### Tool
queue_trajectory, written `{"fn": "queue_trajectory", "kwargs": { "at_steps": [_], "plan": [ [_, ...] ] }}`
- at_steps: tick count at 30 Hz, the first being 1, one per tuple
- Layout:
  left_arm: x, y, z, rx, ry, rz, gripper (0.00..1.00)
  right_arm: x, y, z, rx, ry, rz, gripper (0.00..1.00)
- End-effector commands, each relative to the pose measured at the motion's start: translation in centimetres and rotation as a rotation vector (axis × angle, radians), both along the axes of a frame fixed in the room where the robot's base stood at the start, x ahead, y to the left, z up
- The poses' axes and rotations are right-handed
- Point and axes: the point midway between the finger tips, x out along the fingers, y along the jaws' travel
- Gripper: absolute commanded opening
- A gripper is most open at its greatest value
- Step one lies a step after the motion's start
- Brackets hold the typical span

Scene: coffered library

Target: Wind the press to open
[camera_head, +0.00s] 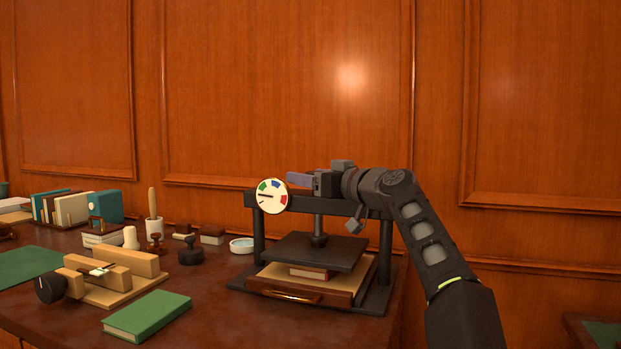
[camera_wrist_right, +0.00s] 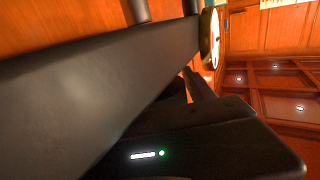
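The press (camera_head: 319,203) is a black frame with a top beam, a central screw and a dark plate (camera_head: 318,251). A book (camera_head: 311,273) lies beneath the plate, on a wooden base with a drawer. A round white dial (camera_head: 272,196) with coloured patches is at the beam's left end; its dark pointer is toward the left. My right gripper (camera_head: 312,181) is at the top of the press, beside a bluish piece (camera_head: 298,179). Its fingers are too hidden to tell whether they hold anything. The right wrist view shows the dark beam (camera_wrist_right: 90,85) close up and the dial edge-on (camera_wrist_right: 209,38). My left gripper is out of view.
A green book (camera_head: 147,316) and a wooden device with a black knob (camera_head: 110,277) lie at the front left. Upright books (camera_head: 75,207), stamps (camera_head: 190,251) and a white dish (camera_head: 242,245) stand behind. The panelled wall is close behind the table.

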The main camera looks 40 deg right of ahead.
Motion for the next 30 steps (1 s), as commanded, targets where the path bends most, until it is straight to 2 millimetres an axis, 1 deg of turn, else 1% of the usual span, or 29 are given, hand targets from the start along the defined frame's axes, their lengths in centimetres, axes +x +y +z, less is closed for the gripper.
{"fn": "queue_trajectory", "kwargs": {
  "at_steps": [5, 8, 11, 16, 21, 24, 30],
  "plan": [
    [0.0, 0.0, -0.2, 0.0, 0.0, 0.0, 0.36, -0.2, 0.0, -0.1, 0.0, 0.0, -0.001, 0.63],
    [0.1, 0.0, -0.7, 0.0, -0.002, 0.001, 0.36, -1.0, -0.2, -0.1, -0.001, -0.002, -0.003, 0.63],
    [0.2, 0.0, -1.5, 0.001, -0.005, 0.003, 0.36, -2.3, -0.3, -0.3, -0.001, -0.002, -0.003, 0.63],
    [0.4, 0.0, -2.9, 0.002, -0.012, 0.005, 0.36, -5.2, -0.5, -0.3, -0.001, -0.001, -0.004, 0.63],
    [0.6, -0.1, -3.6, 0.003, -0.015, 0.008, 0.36, -7.3, -0.7, -0.2, -0.001, 0.0, -0.003, 0.63],
    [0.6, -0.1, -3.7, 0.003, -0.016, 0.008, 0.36, -7.7, -0.6, -0.1, 0.0, 0.0, 0.0, 0.63],
    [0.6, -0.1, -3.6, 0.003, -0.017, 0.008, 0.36, -7.8, -0.6, 0.0, 0.001, 0.0, 0.001, 0.63]
  ]
}}
